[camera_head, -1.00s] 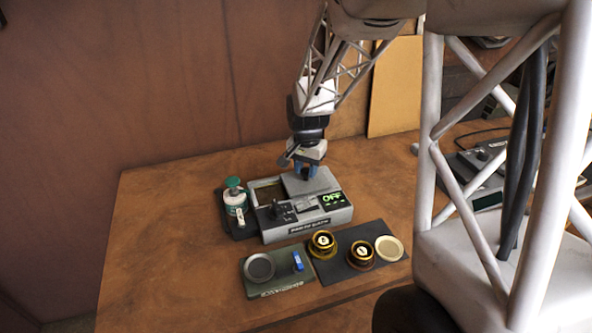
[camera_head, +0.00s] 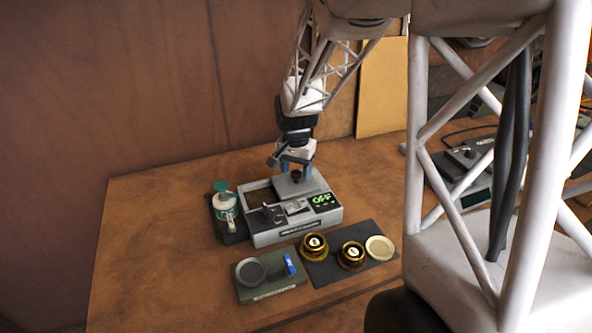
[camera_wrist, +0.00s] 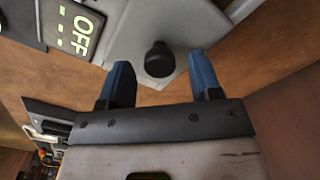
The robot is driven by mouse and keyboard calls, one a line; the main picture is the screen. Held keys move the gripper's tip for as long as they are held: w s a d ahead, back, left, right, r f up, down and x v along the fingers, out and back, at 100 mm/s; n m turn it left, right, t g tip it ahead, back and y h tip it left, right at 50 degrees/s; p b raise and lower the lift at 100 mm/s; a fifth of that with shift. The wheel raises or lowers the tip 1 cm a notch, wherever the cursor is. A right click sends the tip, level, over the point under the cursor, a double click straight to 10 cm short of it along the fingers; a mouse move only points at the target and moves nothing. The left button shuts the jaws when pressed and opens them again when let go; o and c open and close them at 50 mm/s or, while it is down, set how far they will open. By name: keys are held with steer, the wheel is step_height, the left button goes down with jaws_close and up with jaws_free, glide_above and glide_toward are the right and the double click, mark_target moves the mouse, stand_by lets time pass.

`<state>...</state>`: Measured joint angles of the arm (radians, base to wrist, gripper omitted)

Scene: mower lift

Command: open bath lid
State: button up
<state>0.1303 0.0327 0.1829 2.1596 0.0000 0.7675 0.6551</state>
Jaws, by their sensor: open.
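The bath (camera_head: 290,232) is a grey box unit on the wooden table, with a display reading OFF. Its grey lid (camera_head: 312,183) covers the right part of the top, and a dark opening (camera_head: 262,196) shows to its left. A black round knob (camera_wrist: 159,60) stands on the lid; it also shows in the head view (camera_head: 296,176). My gripper (camera_head: 297,169) is over the lid with blue fingers apart. In the wrist view my gripper (camera_wrist: 163,78) is open, with the knob between and slightly beyond the fingertips, not gripped.
A bottle with a green top (camera_head: 224,204) stands left of the bath. In front are a green pad (camera_head: 272,287) with a round grey dish and a dark mat (camera_head: 325,270) with two gold pots and a pale disc. The table's left side is clear.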

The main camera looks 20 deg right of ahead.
mark_target(296, 172)
steer(key=shift+r, duration=3.6)
steer(key=shift+s+a+r, duration=0.15)
steer(key=shift+s+r, duration=0.1)
steer(key=shift+s, duration=0.15)
steer(key=s+a+r+n+t, duration=0.1)
steer(key=s+a+r+n, duration=0.1)
steer(key=s, duration=0.7)
steer(key=s+a+r+n, duration=0.2)
steer(key=s+r+n, duration=0.1)
steer(key=s, duration=0.7)
steer(key=s+a+r+n+t, duration=0.1)
steer(key=s+a+r+n, duration=0.1)
steer(key=s, duration=0.8)
steer(key=shift+a+r+n+t, duration=0.25)
steer(key=shift+a+n, duration=0.3)
steer(key=shift+n, duration=0.35)
steer(key=shift+c, duration=0.4)
